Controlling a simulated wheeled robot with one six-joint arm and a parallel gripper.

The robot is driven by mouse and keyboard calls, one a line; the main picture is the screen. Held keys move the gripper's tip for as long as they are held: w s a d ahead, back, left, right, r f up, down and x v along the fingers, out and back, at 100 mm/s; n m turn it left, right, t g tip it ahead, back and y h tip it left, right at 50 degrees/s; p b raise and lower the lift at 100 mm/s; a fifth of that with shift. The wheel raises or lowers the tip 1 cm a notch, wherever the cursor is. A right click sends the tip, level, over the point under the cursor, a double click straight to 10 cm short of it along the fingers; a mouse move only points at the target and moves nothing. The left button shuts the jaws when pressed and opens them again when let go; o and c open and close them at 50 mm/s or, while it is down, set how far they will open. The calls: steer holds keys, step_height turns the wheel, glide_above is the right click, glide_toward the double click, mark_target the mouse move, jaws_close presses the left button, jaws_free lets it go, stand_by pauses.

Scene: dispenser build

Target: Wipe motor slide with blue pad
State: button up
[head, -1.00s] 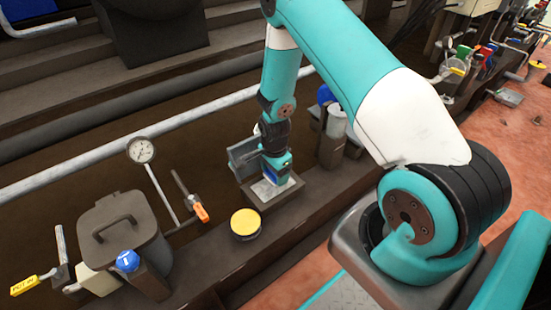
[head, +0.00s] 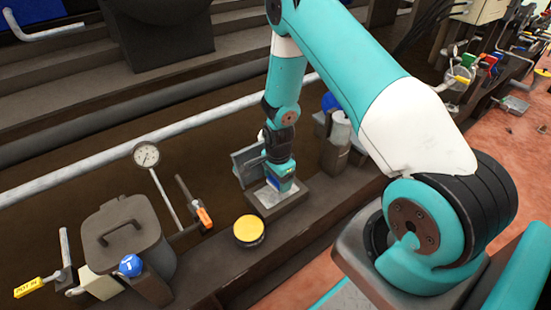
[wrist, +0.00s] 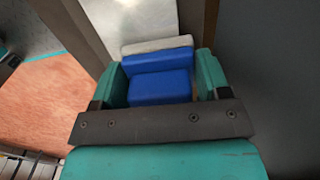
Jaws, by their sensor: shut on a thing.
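My gripper (wrist: 158,85) is shut on the blue pad (wrist: 160,86), with a teal finger on each side of it. The pad has a pale grey layer (wrist: 157,45) along its far edge. In the head view my gripper (head: 280,182) points down at the light metal plate of the motor slide (head: 266,195), on a dark block. A little of the blue pad (head: 273,183) shows there, at or just above the plate; I cannot tell whether it touches. The metal plate (wrist: 133,20) also shows beyond the pad in the wrist view.
A dark upright panel (head: 247,164) stands just behind the slide. A yellow-topped round tin (head: 249,229) is on the ledge to the left. A lever with an orange end (head: 204,216), a gauge (head: 146,155) and a lidded bin (head: 122,235) are further left. A light cylinder (head: 340,128) stands right.

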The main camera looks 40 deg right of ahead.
steer(key=shift+d+r+p, duration=0.1)
steer(key=shift+r+p, duration=2.5)
steer(key=shift+r, duration=1.25)
